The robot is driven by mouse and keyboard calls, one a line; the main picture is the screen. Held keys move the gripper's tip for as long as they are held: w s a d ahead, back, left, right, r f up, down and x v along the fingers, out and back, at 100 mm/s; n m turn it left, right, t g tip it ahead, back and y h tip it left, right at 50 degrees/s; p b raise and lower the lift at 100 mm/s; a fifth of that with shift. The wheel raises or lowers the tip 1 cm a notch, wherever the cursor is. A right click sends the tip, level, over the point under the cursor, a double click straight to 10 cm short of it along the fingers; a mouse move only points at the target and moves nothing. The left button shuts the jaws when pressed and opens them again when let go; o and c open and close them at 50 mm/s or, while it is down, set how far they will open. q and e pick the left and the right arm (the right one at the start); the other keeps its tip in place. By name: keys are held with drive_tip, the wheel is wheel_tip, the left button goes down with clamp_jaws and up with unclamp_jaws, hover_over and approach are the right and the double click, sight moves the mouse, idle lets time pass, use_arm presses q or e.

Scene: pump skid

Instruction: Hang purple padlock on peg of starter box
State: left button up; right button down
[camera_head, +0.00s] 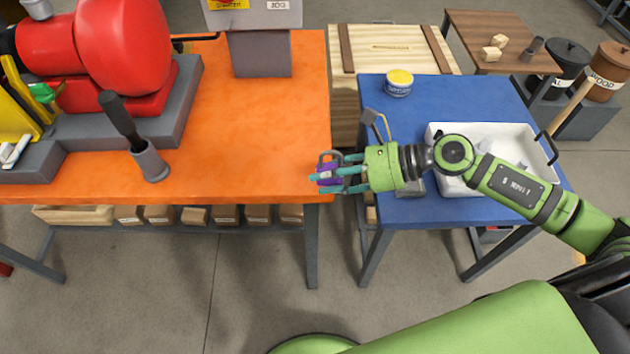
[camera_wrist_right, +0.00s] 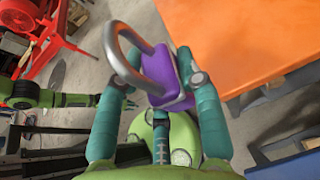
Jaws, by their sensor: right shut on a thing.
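The purple padlock (camera_head: 326,177) is held in my right gripper (camera_head: 338,173), near the front right corner of the orange table in the head view. In the right wrist view the padlock's purple body (camera_wrist_right: 163,74) sits between the teal fingers, and its thick grey shackle (camera_wrist_right: 112,50) sticks out to the upper left. The starter box (camera_head: 254,14) is a grey box on a darker pedestal at the back of the orange table. It is cut by the top edge, and I cannot make out its peg.
The orange table (camera_head: 255,130) bears a red pump (camera_head: 122,45) and a grey cup with a black-handled tool (camera_head: 150,160). The blue table (camera_head: 430,95) holds a yellow-lidded tin (camera_head: 398,83) and a white tray (camera_head: 437,130). The orange surface before the starter box is clear.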

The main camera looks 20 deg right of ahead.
sight(315, 194)
drive_tip(key=shift+w+a+f, duration=0.85)
drive_tip(key=shift+w+a, duration=0.2)
drive_tip(key=shift+w, duration=0.05)
wheel_tip(315, 194, down, 4)
drive_tip(key=shift+r+p, duration=0.2)
drive_tip(key=shift+p, duration=0.3)
drive_tip(key=shift+f, duration=0.2)
drive_tip(key=c, duration=1.2)
unclamp_jaws()
drive_tip(key=shift+f+b, duration=0.1)
drive_tip(key=shift+b, duration=0.2)
drive_tip(key=o, duration=0.4)
